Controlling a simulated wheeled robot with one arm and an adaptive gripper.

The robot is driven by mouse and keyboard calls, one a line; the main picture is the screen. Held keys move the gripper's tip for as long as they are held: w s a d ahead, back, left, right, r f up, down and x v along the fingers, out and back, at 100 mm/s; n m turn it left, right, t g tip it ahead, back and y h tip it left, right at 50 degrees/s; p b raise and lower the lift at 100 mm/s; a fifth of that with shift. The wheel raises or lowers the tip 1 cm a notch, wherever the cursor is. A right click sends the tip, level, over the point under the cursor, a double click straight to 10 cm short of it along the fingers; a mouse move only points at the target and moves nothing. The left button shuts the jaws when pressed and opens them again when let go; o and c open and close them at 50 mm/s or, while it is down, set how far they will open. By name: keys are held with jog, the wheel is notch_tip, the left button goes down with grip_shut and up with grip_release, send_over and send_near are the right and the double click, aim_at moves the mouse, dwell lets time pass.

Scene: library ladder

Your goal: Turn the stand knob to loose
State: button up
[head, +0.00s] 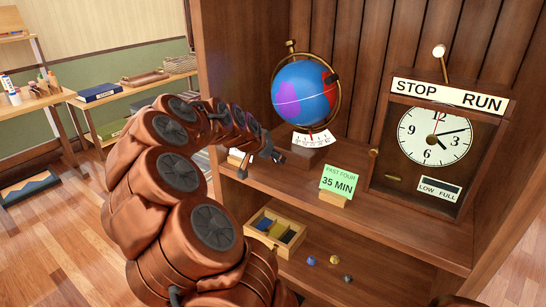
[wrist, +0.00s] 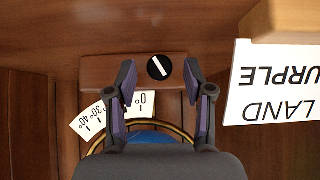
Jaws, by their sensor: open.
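The stand knob (wrist: 159,67) is a black disc with a white line across it, on the wooden globe stand (wrist: 95,71) in the wrist view. Its line is slanted in the picture. My gripper (wrist: 160,78) is open, with one purple-padded finger on each side of the knob; I cannot tell if either finger touches it. In the head view my gripper (head: 263,164) is just left of the stand (head: 312,141), below the blue globe (head: 300,91). I cannot make out the knob there. No loose label is readable by the knob.
A white card (wrist: 268,90) reading LAND and PURPLE, upside down, is right of my gripper in the wrist view. The green 35 MIN card (head: 338,183) and the clock (head: 436,136) stand further right on the shelf. An open wooden box (head: 262,250) sits below.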

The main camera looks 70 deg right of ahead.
jog(key=shift+d+f, duration=0.15)
jog(key=shift+f, duration=0.05)
jog(key=shift+c, duration=0.2)
grip_shut()
jog(key=shift+r+g+p, duration=0.15)
jog(key=shift+g+p, duration=0.25)
jog(key=shift+p, duration=0.1)
jog(key=shift+w+n+g, duration=0.2)
jog(key=shift+n+g, duration=0.4)
jog(key=shift+f+n+g+y, duration=0.3)
jog(key=shift+n+g, duration=0.1)
jog(key=shift+g, duration=0.4)
